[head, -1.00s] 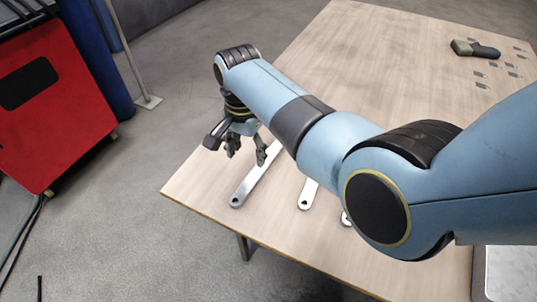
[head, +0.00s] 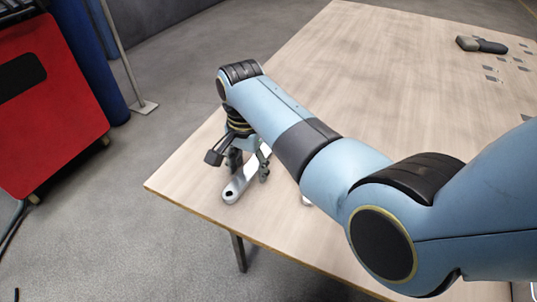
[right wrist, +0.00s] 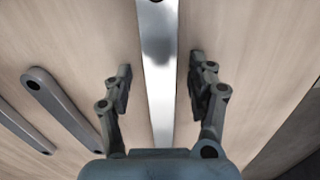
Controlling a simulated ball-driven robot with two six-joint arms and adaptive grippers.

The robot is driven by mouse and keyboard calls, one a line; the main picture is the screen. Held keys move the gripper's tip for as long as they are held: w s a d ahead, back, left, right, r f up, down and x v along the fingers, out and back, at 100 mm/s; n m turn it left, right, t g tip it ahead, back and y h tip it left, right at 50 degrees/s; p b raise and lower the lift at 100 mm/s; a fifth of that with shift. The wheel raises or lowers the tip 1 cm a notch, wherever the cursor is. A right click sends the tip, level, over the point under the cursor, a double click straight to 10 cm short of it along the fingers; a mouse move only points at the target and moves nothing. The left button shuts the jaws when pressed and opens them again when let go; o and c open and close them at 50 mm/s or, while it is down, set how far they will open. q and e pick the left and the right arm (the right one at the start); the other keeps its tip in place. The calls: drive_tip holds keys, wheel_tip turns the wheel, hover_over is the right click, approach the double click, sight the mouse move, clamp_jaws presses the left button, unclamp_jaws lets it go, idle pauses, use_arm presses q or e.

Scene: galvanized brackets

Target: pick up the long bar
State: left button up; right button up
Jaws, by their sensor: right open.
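The long bar (head: 238,185) is a flat silvery strip with a hole near its end, lying on the wooden table near its left corner. In the right wrist view the bar (right wrist: 159,75) runs between the two fingers. My right gripper (head: 249,172) points down over the bar, with its fingers on either side of it. In the right wrist view my right gripper (right wrist: 160,88) is open, with a gap between each finger and the bar. The arm hides the bar's far part in the head view. My left gripper is not in view.
In the right wrist view a shorter grey bar (right wrist: 60,105) and another strip (right wrist: 22,128) lie left of the long bar. A dark tool (head: 481,45) and several small plates (head: 491,68) lie at the table's far right. A red cabinet (head: 50,110) stands left of the table.

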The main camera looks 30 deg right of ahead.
drive_tip(key=shift+r, duration=0.1)
drive_tip(key=shift+c, duration=0.2)
clamp_jaws()
